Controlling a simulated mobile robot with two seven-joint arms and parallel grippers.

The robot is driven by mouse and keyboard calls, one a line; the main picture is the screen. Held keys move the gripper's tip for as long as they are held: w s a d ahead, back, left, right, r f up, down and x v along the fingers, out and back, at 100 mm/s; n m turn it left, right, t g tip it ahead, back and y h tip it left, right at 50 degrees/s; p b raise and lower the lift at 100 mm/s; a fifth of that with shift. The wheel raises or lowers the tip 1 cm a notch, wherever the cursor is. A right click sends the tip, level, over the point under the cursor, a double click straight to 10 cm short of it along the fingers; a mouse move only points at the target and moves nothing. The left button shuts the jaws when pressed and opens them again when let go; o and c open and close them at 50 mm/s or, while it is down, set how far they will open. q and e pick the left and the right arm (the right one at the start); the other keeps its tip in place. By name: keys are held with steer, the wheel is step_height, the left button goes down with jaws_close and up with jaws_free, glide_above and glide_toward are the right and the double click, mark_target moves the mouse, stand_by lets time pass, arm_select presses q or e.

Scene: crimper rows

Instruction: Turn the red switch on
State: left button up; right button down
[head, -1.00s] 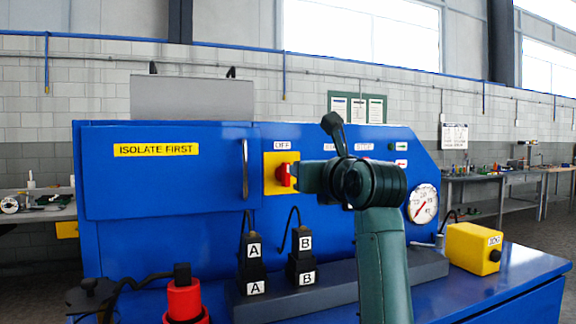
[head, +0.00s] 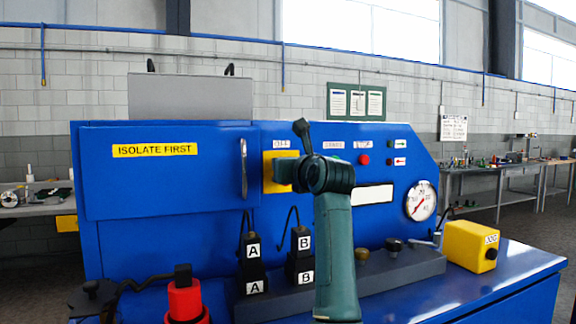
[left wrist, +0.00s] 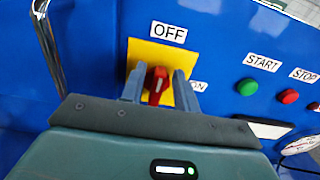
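The red switch (left wrist: 157,86) shows in the left wrist view as a red handle on a yellow plate (left wrist: 147,52), standing roughly upright below the OFF label (left wrist: 168,33). An ON label (left wrist: 198,86) is to its lower right, partly covered by a finger. My left gripper (left wrist: 158,76) is open, with one finger on each side of the handle and narrow gaps visible. In the head view my left gripper (head: 283,173) covers the handle, and part of the yellow plate (head: 270,158) shows. My right gripper is not in view.
The blue panel (head: 170,185) has a door handle (head: 244,168) left of the switch. Green START (left wrist: 247,87) and red STOP (left wrist: 289,96) buttons are to the right. Black A and B plugs (head: 252,252) stand below, near a red cylinder (head: 184,300) and a yellow box (head: 470,246).

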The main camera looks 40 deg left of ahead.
arm_select(q)
jaws_close()
